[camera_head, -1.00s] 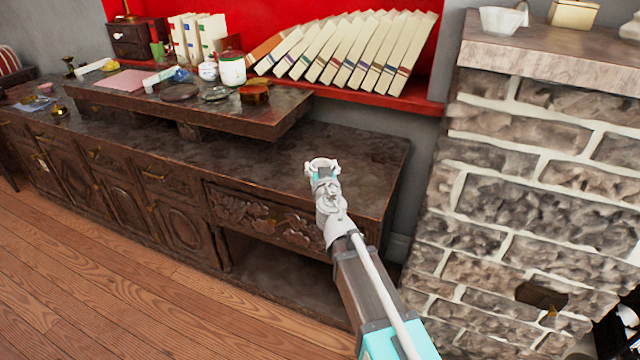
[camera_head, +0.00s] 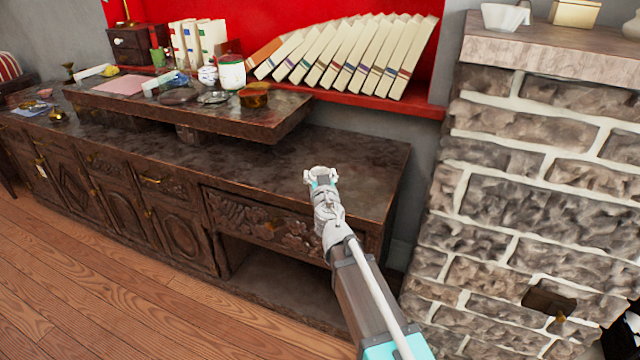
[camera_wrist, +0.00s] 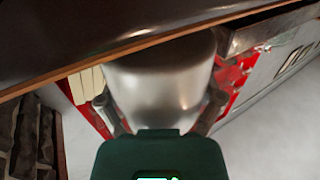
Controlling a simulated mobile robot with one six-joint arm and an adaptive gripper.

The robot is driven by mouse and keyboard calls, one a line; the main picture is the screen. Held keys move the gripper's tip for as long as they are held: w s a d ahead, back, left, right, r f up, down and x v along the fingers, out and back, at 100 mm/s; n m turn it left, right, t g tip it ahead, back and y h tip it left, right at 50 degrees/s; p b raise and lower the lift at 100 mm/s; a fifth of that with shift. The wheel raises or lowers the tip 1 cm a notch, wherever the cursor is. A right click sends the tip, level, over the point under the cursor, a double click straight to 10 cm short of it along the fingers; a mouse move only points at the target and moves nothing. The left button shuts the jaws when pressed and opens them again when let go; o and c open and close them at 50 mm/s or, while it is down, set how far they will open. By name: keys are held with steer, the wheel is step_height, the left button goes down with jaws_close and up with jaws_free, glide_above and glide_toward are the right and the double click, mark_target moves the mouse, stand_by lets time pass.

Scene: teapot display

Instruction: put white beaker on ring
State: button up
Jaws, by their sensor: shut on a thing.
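In the wrist view my gripper (camera_wrist: 160,112) is shut on a smooth, pale silver-grey cylinder, the beaker (camera_wrist: 160,85), with one finger on each side. Its far end meets a dark brown-edged surface in the picture; I cannot tell whether they touch. In the head view my gripper (camera_head: 321,176) is over the right part of the dark wooden cabinet, and the beaker cannot be told apart from the pale gripper there. A pale round item (camera_head: 214,97) on the raised shelf may be the ring, but it is too small to be sure.
The raised shelf (camera_head: 262,128) holds a white jar (camera_head: 231,72), a reddish-brown round box (camera_head: 254,95), a dark disc (camera_head: 178,96) and a pink sheet (camera_head: 120,84). Leaning books (camera_head: 350,55) stand behind. A brick pillar (camera_head: 530,180) stands right.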

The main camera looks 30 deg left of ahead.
steer(key=shift+f+b, duration=0.45)
steer(key=shift+f, duration=0.3)
steer(key=shift+f, duration=0.2)
steer(key=o, duration=1)
steer(key=v, duration=1.3)
steer(key=shift+s+d, duration=0.2)
steer(key=shift+s, duration=0.2)
